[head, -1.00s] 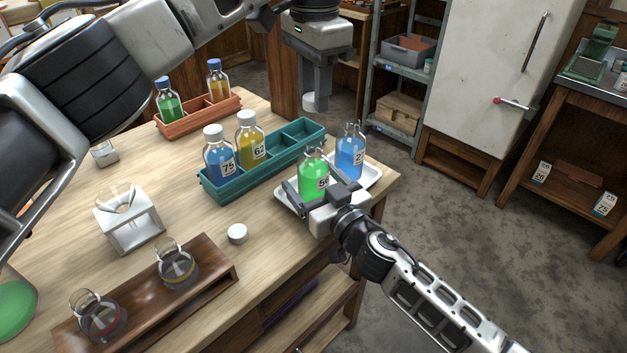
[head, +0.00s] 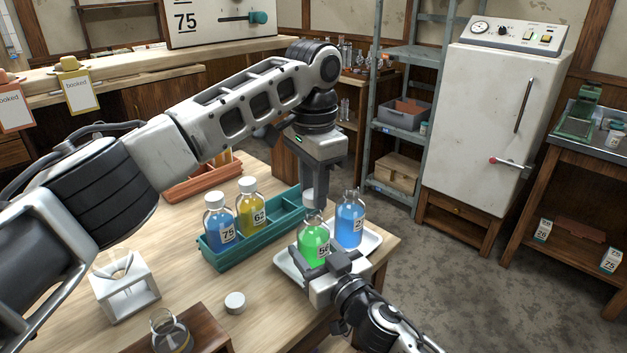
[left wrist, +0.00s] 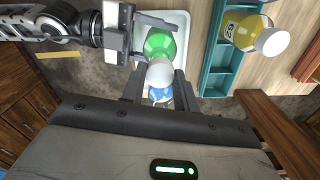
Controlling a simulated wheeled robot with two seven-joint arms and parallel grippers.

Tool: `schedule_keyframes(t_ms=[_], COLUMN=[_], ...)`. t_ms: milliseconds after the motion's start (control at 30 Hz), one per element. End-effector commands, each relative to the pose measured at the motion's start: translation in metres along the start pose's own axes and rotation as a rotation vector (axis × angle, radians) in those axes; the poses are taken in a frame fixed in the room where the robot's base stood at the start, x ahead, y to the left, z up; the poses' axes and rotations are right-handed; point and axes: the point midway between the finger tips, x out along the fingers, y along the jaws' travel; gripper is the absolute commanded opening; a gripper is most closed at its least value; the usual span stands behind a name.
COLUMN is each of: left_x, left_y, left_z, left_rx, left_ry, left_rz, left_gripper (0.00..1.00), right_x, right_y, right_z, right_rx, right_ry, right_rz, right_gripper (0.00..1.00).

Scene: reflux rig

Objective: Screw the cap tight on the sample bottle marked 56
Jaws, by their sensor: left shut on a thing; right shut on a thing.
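The sample bottle with green liquid (head: 314,246) stands upright over the white tray; its label is partly hidden, with a 5 readable. My right gripper (head: 327,263) is shut around its body from the front. My left gripper (head: 313,198) points down above the bottle, shut on a white cap (head: 307,196). The cap is just over the open neck; whether they touch I cannot tell. In the left wrist view the cap (left wrist: 160,72) sits between the fingers, overlapping the green bottle (left wrist: 160,43).
An open blue bottle (head: 350,222) stands close beside on the white tray (head: 372,243). A teal rack (head: 287,212) holds capped bottles 75 (head: 219,222) and 62 (head: 251,208). A loose white cap (head: 235,302) lies on the table.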

Motion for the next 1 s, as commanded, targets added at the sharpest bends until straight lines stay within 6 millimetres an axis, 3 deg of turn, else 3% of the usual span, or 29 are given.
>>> schedule_keyframes(t_ms=[367,700,1000], left_x=[0.000,0.016,0.017], left_y=[0.000,0.000,0.000], left_z=[0.000,0.000,0.000], left_rx=[0.000,0.000,0.000], left_ry=[0.000,0.001,0.001], left_rz=[0.000,0.001,0.000], left_gripper=[0.09,0.09,0.09], right_x=[0.000,0.000,0.000], right_y=[0.000,0.000,0.000], right_z=[0.000,0.000,0.000], right_rx=[0.000,0.000,0.000], right_ry=[0.000,0.000,0.000], right_rz=[0.000,0.000,0.000], right_gripper=[0.12,0.12,0.12])
